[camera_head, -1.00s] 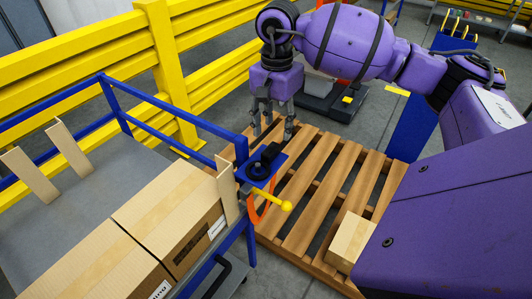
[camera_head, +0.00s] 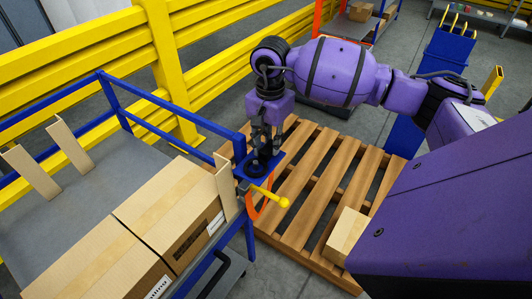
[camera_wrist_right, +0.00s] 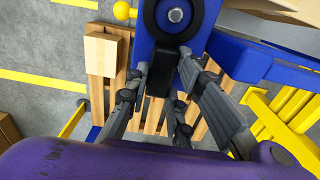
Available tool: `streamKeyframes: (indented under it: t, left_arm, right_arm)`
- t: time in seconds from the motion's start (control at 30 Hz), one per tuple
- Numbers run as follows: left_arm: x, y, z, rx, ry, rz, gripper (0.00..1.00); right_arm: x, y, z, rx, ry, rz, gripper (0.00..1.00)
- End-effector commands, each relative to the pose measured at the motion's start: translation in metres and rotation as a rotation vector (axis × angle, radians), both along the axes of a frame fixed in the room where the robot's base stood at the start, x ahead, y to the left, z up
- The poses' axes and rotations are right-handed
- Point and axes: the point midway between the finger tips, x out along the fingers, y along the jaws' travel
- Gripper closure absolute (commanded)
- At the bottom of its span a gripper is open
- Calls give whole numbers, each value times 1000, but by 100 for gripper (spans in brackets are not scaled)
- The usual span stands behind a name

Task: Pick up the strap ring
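An orange loop (camera_head: 254,208), the thing in view most like a strap ring, hangs below a blue plate (camera_head: 272,176) at the corner of the blue-railed cart. A black round fitting with a black bar (camera_wrist_right: 158,82) sits on this plate. My right gripper (camera_head: 262,150) points down over the black fitting. In the wrist view its fingers (camera_wrist_right: 164,85) are apart, on either side of the black bar; contact is unclear. The orange loop does not show in the wrist view. My left gripper is out of view.
A yellow-knobbed lever (camera_head: 284,202) sticks out beside the plate. Brown cartons (camera_head: 165,205) lie on the cart, with a cardboard upright (camera_head: 225,188) close to the plate. A wooden pallet (camera_head: 300,200) with a small box (camera_head: 345,234) is on the floor. Yellow rails (camera_head: 165,65) stand behind.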

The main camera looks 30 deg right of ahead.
Motion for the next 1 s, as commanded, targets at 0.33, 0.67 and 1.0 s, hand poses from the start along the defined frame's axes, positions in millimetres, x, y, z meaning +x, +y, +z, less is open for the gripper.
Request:
streamKeyframes:
  t: [0.33,0.67,1.0]
  left_arm:
    - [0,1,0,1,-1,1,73]
    - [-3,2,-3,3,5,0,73]
    - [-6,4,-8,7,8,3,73]
  right_arm:
    - [0,0,1,0,-1,0,100]
    - [1,0,25,-1,-3,1,100]
    - [-43,28,93,-4,-4,5,100]
